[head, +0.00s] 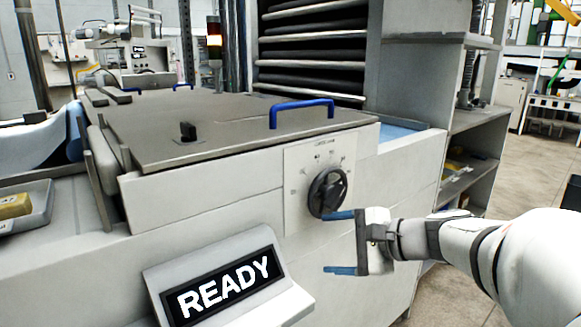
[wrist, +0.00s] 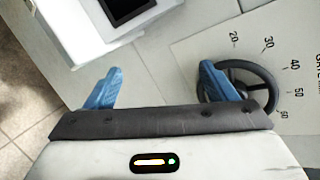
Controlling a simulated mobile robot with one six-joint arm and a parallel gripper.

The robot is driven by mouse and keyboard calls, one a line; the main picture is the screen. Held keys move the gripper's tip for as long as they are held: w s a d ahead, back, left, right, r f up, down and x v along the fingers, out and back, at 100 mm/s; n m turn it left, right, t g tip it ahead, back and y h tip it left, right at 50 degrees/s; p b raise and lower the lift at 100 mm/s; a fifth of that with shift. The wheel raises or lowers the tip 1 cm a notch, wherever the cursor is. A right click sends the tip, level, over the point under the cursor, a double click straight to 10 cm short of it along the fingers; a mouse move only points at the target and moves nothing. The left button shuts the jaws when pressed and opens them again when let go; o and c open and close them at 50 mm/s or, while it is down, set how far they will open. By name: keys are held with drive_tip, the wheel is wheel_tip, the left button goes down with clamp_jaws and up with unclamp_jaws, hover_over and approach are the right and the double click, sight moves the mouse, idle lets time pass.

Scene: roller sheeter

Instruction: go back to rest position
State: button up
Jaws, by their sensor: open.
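My gripper (head: 340,243) is open and empty in front of the machine's front panel, with its two blue fingers spread apart. In the head view the upper finger lies just below the black dial knob (head: 328,190), and the lower finger hangs lower in front of the panel. In the wrist view my gripper (wrist: 158,88) shows one blue finger overlapping the rim of the dial knob (wrist: 262,80). I cannot tell whether that finger touches the knob. The numbered scale plate (wrist: 292,45) lies around the knob.
The roller sheeter's flat grey lid (head: 225,128) has a blue handle (head: 301,112) and a small black knob. A sign box reading READY (head: 225,284) juts out at the lower left of my gripper. Shelves (head: 470,180) stand behind my arm. Open floor (head: 510,180) shows at the right.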

drive_tip(key=s+a+r+n+g+h+p, duration=0.1)
drive_tip(key=s+a+n+g+h+p, duration=0.1)
drive_tip(key=s+n+g+h+p, duration=0.6)
drive_tip(key=s+d+r+n+t+h+p, duration=0.2)
drive_tip(key=s+d+r+n+p, duration=0.1)
drive_tip(key=s+d+n+p, duration=0.2)
drive_tip(key=s+p, duration=0.1)
drive_tip(key=s, duration=0.1)
drive_tip(key=shift+s+d+n, duration=0.4)
